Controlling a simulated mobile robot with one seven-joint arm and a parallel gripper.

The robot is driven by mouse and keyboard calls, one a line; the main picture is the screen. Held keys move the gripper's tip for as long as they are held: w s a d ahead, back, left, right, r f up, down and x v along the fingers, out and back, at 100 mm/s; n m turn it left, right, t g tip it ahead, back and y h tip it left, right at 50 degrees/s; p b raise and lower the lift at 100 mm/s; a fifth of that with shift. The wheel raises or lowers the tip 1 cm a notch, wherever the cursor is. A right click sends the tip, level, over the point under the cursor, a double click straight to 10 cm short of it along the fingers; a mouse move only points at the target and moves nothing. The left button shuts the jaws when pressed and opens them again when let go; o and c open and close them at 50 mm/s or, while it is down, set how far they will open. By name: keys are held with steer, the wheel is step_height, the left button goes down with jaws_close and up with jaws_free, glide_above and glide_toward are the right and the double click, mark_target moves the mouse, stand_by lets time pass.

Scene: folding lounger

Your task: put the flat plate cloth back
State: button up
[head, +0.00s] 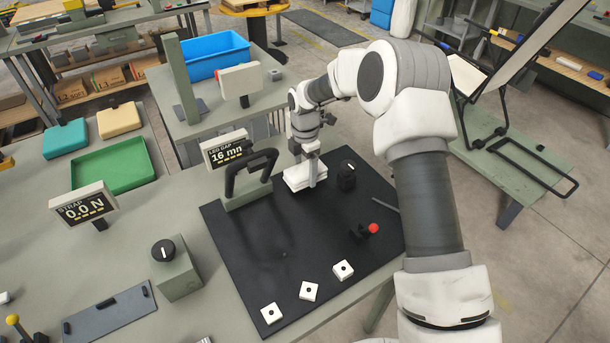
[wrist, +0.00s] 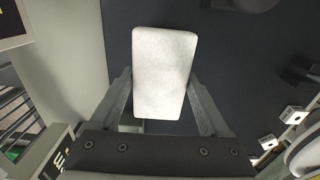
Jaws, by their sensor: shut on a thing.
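A white, rounded rectangular cloth pad (head: 298,184) is at the back of the black mat (head: 290,245). It looks layered in the head view. My gripper (head: 312,174) points down over it and is shut on it. In the wrist view the cloth (wrist: 164,68) lies flat between the two fingers of my gripper (wrist: 162,88), its far end reaching past the fingertips. I cannot tell whether it touches the mat or is held just above it.
A black handle frame (head: 250,175) and an LED gap display (head: 227,149) reading 16 stand left of the cloth. A black knob block (head: 347,176) stands close on its right. A red-tipped part (head: 368,230) and white squares (head: 310,291) lie nearer. The mat's middle is clear.

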steer(key=shift+f, duration=1)
steer(key=shift+f, duration=0.1)
